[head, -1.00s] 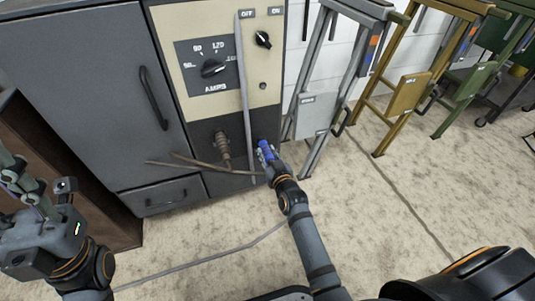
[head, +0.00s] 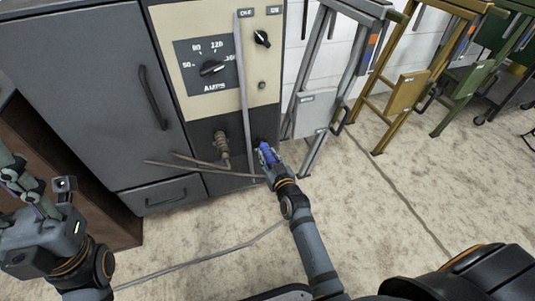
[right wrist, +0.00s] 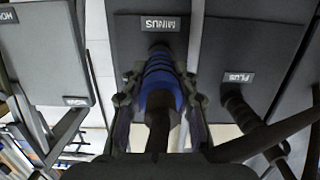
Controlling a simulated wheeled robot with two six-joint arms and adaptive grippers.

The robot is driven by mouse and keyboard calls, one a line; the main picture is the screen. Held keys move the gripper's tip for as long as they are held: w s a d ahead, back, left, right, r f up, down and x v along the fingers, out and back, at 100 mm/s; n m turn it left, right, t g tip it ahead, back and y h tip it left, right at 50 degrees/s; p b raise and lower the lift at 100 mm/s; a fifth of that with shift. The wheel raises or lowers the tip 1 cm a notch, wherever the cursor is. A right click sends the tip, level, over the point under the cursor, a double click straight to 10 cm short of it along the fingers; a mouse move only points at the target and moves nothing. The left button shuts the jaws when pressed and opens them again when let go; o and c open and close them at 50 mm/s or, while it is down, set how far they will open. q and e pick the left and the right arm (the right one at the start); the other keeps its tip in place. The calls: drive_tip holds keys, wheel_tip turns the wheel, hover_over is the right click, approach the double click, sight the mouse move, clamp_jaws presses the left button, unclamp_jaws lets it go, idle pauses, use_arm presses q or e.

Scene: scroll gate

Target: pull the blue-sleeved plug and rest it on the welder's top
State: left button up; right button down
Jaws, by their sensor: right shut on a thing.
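The welder (head: 258,89) is a tall cabinet with a beige control panel above a dark lower panel. The blue-sleeved plug (head: 266,152) is at the lower right of the dark panel. My right gripper (head: 269,163) is shut on it. In the right wrist view the blue sleeve (right wrist: 159,76) sits between the two fingers of my right gripper (right wrist: 157,95), with its far end by the MINUS label (right wrist: 160,24). I cannot tell whether its tip is inside the socket. My left gripper (head: 22,182) is at the left edge, away from the welder; its fingertips are unclear.
A brown plug (head: 222,146) with a cable sits left of the blue one, by the PLUS label (right wrist: 238,79). A grey stand (head: 315,110) is close on the right. Open floor (head: 210,225) lies in front.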

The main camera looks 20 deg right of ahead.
drive_tip(key=shift+s, duration=1.45)
drive_tip(key=shift+r, duration=0.1)
